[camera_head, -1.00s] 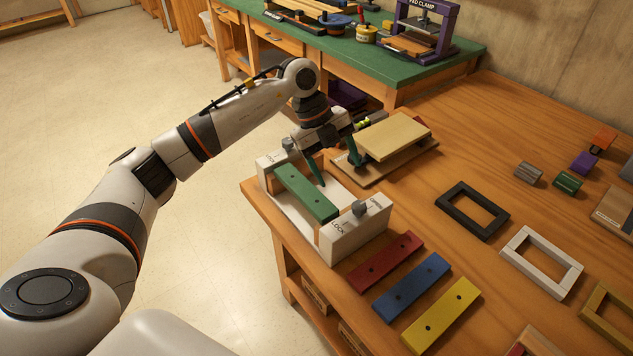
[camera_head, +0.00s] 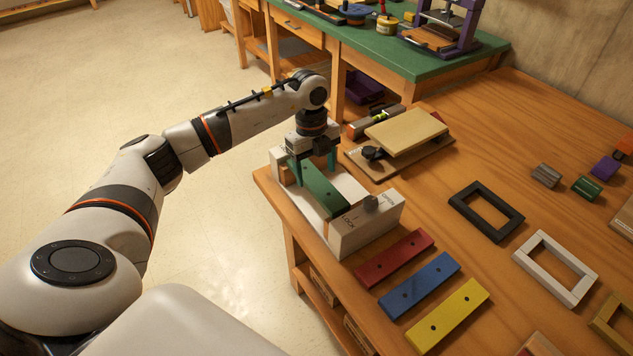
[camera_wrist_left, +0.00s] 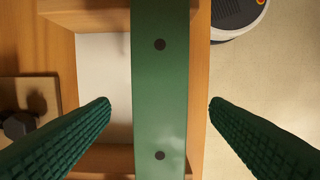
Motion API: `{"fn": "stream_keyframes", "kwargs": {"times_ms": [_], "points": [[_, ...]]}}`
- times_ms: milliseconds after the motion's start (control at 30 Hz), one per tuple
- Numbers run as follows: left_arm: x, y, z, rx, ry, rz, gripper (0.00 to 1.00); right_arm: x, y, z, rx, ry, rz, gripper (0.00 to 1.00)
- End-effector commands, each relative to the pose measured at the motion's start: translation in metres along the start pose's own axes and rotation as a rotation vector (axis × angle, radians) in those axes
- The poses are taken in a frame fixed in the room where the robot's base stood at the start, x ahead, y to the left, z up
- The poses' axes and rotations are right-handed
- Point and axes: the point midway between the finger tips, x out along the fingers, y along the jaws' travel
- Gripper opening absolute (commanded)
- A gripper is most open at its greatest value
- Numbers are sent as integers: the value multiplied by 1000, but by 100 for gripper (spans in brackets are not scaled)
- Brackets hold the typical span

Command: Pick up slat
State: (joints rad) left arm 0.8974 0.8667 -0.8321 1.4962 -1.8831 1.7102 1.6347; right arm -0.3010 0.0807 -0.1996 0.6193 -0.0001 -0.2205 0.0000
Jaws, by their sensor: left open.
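A green slat (camera_head: 321,192) with dark holes lies across a white and wood fixture (camera_head: 370,226) marked LOCK and OPEN, at the near left edge of the bench. My left gripper (camera_head: 314,172) is open over the far part of this slat, with one green finger on each side. In the left wrist view the green slat (camera_wrist_left: 160,90) runs between the two ridged fingers, with a gap on both sides. A red slat (camera_head: 394,258), a blue slat (camera_head: 419,286) and a yellow slat (camera_head: 447,317) lie beside the fixture. My right gripper is not in view.
A pale board on a wooden stand (camera_head: 406,134) stands just behind the fixture. A black frame (camera_head: 461,205), a white frame (camera_head: 527,265) and small blocks lie to the right. A green-topped bench (camera_head: 390,62) is behind. Bare wood lies between the slats and frames.

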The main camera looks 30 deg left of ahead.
Motion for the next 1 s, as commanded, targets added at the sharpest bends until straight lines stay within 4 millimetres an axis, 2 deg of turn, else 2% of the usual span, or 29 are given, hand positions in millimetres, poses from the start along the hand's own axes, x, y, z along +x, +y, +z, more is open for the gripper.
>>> {"fn": "stream_keyframes", "kwargs": {"times_ms": [133,433,733,1000], "points": [[19,-1,0,0,-1,-2,71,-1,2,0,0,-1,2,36],[24,0,0,1,0,1,71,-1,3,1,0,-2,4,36],[23,0,0,1,0,1,22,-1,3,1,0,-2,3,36],[20,0,0,1,0,3,20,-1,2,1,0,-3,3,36]]}}
